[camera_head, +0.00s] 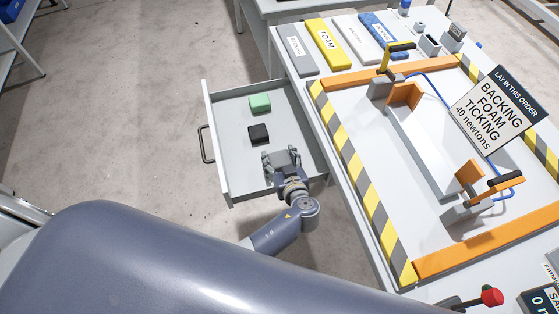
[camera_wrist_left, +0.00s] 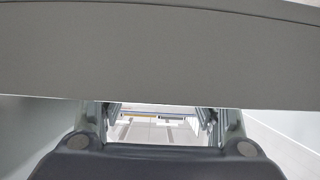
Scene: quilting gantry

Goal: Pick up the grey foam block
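In the head view, my left gripper (camera_head: 281,157) is low inside the right part of an open drawer. Its fingers stand apart. A small grey shape between and behind them may be the grey foam block, but it blends with the gripper. In the left wrist view, the fingers (camera_wrist_left: 160,118) are apart, with a see-through gap between them. A large plain grey surface (camera_wrist_left: 160,55) fills the top of that view and hides the fingertips; I cannot tell what it is. My right gripper is in neither view.
The pale drawer (camera_head: 225,178) also holds a green block (camera_head: 260,102) and a black block (camera_head: 258,134). The table (camera_head: 345,215) beside it carries a striped frame, orange bars, clamps and a sign (camera_head: 497,110). Samples including a yellow foam strip (camera_head: 327,44) lie at its back.

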